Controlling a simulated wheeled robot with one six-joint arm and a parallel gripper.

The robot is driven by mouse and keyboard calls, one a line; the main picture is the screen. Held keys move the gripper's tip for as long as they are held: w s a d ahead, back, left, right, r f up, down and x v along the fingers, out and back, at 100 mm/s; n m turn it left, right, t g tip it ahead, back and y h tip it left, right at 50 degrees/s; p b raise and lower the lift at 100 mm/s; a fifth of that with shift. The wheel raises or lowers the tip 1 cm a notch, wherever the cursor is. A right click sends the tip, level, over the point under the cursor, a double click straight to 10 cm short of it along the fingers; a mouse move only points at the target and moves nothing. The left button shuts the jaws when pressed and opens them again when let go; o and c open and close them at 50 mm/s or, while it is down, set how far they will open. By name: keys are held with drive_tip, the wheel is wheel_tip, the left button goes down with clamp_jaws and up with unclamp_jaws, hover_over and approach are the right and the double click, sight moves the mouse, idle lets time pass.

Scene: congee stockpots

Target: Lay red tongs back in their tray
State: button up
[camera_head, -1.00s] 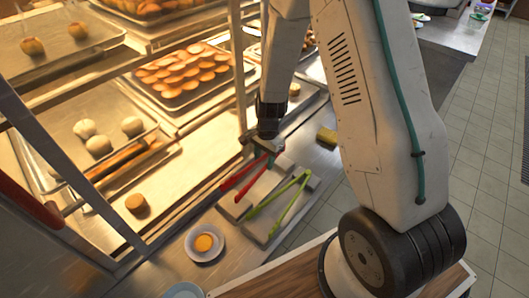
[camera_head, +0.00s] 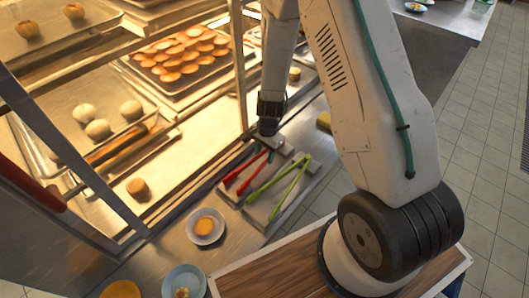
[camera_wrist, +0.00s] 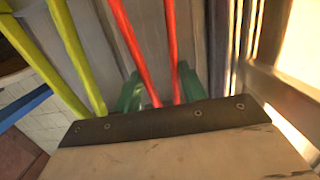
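The red tongs (camera_head: 243,178) are at the tray (camera_head: 277,213), over its left part, with their free ends pointing to the lower left. I cannot tell whether they touch the tray floor. My gripper (camera_head: 270,151) is at their near-joined end. In the wrist view, the green fingers of my gripper (camera_wrist: 160,92) stand on either side of the red tongs (camera_wrist: 140,55), close against both arms. The gripper looks shut on them; the exact contact is partly hidden. The green tongs (camera_head: 279,185) lie in the tray's right part and show at the left of the wrist view (camera_wrist: 50,60).
A bowl (camera_head: 205,226) with an orange item stands left of the tray, and a blue bowl (camera_head: 184,281) nearer. The glowing pastry cabinet's post (camera_head: 239,70) rises close behind my gripper.

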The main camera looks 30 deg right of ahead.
drive_tip(key=o, duration=0.5)
drive_tip(key=r, duration=0.5)
drive_tip(key=d+r, duration=0.1)
drive_tip(key=r, duration=0.1)
drive_tip(key=shift+w+r, duration=0.2)
drive_tip(key=shift+r, duration=0.15)
drive_tip(key=shift+s, duration=0.1)
drive_tip(key=s+r+n, duration=0.4)
drive_tip(key=s+r, duration=0.4)
drive_tip(key=r, duration=0.3)
drive_tip(key=s+a+r+n+t, duration=0.1)
drive_tip(key=s+r+n, duration=0.4)
drive_tip(key=s+r, duration=0.4)
drive_tip(key=s+r+n+h, duration=0.1)
drive_tip(key=s+r+n, duration=0.3)
drive_tip(key=s+r, duration=0.4)
drive_tip(key=shift+s+a+r+t, duration=0.1)
drive_tip(key=shift+s+r+t, duration=0.1)
drive_tip(key=shift+r, duration=1.15)
drive_tip(key=shift+s+a+r+t, duration=0.1)
drive_tip(key=shift+r+t, duration=0.1)
drive_tip(key=shift+r, duration=1.15)
